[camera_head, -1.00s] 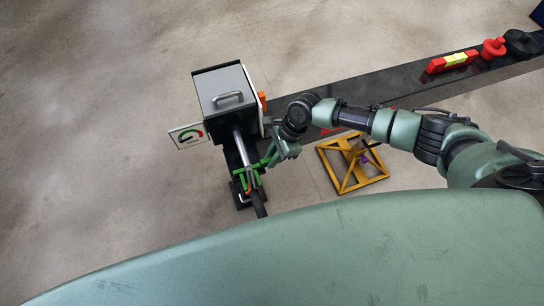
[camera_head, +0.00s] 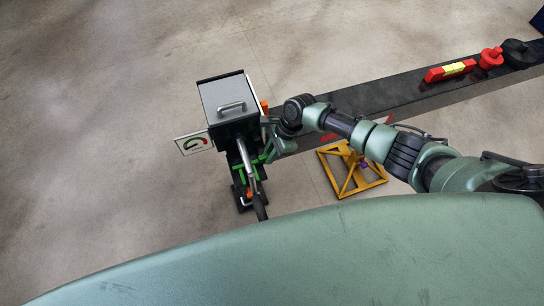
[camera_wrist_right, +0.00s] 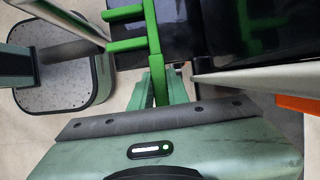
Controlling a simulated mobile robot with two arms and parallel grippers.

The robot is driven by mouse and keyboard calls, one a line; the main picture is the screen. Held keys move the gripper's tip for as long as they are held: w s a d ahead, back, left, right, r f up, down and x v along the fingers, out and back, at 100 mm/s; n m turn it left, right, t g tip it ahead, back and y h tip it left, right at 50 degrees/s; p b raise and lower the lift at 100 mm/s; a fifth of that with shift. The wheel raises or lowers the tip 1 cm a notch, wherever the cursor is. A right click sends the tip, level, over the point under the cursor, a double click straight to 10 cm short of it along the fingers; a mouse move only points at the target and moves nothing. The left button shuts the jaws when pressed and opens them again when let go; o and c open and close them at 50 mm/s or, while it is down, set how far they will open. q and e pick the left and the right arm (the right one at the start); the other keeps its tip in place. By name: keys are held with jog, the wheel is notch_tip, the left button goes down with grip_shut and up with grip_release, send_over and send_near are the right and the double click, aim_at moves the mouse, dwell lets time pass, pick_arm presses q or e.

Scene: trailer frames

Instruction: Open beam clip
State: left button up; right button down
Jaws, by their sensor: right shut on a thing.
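The trailer frame's front end shows as a dark beam with a grey-lidded box (camera_head: 224,97) on top. Green metal clip parts (camera_head: 240,172) sit below the box, around a silver tube (camera_head: 245,158). In the right wrist view an upright green bar (camera_wrist_right: 152,35) has two short green prongs to its left. My right gripper (camera_head: 267,153) is beside the green parts, on their right. In the wrist view its jaws (camera_wrist_right: 160,88) are shut on the lower end of the green bar. The exact contact is partly hidden. My left gripper is not in view.
A long dark beam (camera_head: 400,92) runs to the upper right, bearing a red and yellow block (camera_head: 450,71) and red and black round pieces. A yellow stand (camera_head: 350,186) is on the floor below the beam. A gauge sign (camera_head: 194,143) sticks out left. Floor at left is clear.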

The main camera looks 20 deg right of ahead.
jog(key=shift+w+r, duration=0.2)
jog(key=shift+r, duration=0.05)
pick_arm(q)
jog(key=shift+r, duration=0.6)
pick_arm(e)
jog(key=shift+f, duration=0.1)
jog(key=c, duration=1.6)
grip_release()
jog(key=shift+c, duration=0.2)
jog(key=shift+o, duration=0.2)
jog(key=shift+s, duration=0.1)
jog(key=p+v, duration=0.1)
jog(key=v, duration=0.6)
jog(key=shift+d+r, duration=0.25)
jog(key=shift+r, duration=0.05)
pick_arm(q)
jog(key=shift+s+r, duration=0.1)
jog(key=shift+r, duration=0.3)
